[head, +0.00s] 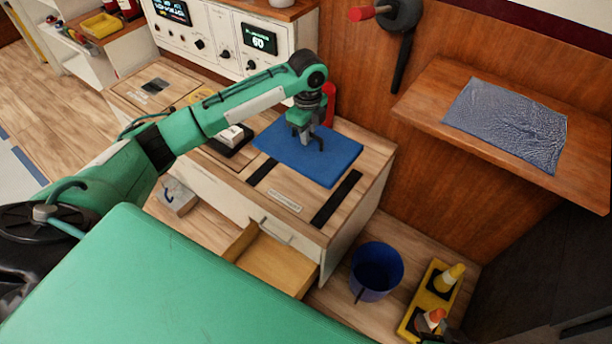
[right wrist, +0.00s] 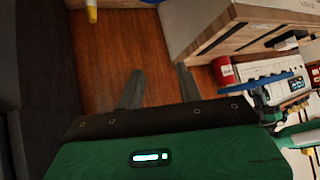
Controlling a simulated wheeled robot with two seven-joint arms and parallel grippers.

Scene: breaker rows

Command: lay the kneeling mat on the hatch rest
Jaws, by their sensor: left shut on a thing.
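The blue kneeling mat (head: 335,168) is flat and roughly level over the wooden counter top in the head view. My left gripper (head: 312,143) is shut on it from above, near its middle. The mat covers the far ends of two black strips (head: 337,197) with a small label plate between them; I take these for the hatch rest. The mat's edge also shows in the right wrist view (right wrist: 268,81). My right gripper (right wrist: 158,80) is open and empty, above the floor in that view.
An open drawer (head: 268,262) juts from the counter front. A blue bucket (head: 376,270) and a yellow tray (head: 418,318) with small cones stand on the floor. A wall shelf (head: 430,105) at right carries a crinkled grey-blue sheet (head: 508,122). A red object (head: 329,97) stands behind the mat.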

